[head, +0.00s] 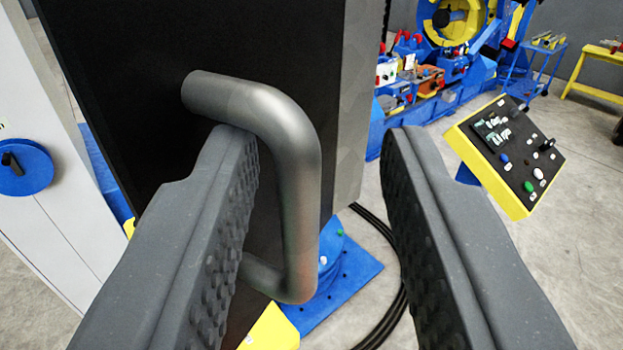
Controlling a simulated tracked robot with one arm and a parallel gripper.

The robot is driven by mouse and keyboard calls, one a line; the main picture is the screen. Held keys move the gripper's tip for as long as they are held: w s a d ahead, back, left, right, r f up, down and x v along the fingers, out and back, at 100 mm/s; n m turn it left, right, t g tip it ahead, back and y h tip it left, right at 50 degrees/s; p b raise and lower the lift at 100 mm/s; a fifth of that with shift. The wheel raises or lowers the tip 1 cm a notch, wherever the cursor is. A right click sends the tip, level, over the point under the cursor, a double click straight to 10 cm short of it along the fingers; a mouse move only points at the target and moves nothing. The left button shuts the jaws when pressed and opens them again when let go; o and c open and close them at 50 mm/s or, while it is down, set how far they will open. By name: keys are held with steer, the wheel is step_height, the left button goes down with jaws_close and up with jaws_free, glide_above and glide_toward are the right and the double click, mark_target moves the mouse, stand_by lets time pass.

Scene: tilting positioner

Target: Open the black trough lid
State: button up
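The black lid (130,90) stands as a broad dark panel at the left and middle of the head view. A thick grey metal handle (298,170), bent into a U, sticks out from its face. My gripper (315,140) is open, with one textured finger on each side of the handle's outer bar. The left finger overlaps part of the handle in the picture and hides some of its upper and lower arms. The right finger is apart from the handle, with a clear gap. I cannot tell whether the left finger touches it.
A yellow-edged control panel (505,150) with buttons stands at the right. A white cabinet (45,200) with a blue rotary switch (22,168) is at the left. Black cables (400,300) lie on the floor beside a blue base plate (355,275). Blue and yellow machinery (450,30) stands behind.

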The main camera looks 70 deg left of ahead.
steer(key=v, duration=1.3)
steer(key=shift+d, duration=0.25)
steer(key=shift+f, duration=0.1)
steer(key=s+a+f+m+t+h+b, duration=0.2)
steer(key=a+m+h+b, duration=0.2)
steer(key=a+m, duration=0.15)
steer(key=s+a+f+m+t+h+b, duration=0.1)
steer(key=a+f+m+t+h+b, duration=0.1)
steer(key=a+m+h+b, duration=0.25)
steer(key=s+d+f+m+t+h+b, duration=0.1)
steer(key=s+f+m+t+h+b, duration=0.2)
steer(key=s+h+b, duration=0.4)
steer(key=s+f+t+h, duration=0.1)
steer(key=s, duration=0.7)
steer(key=shift+s, duration=0.25)
steer(key=shift+f, duration=0.1)
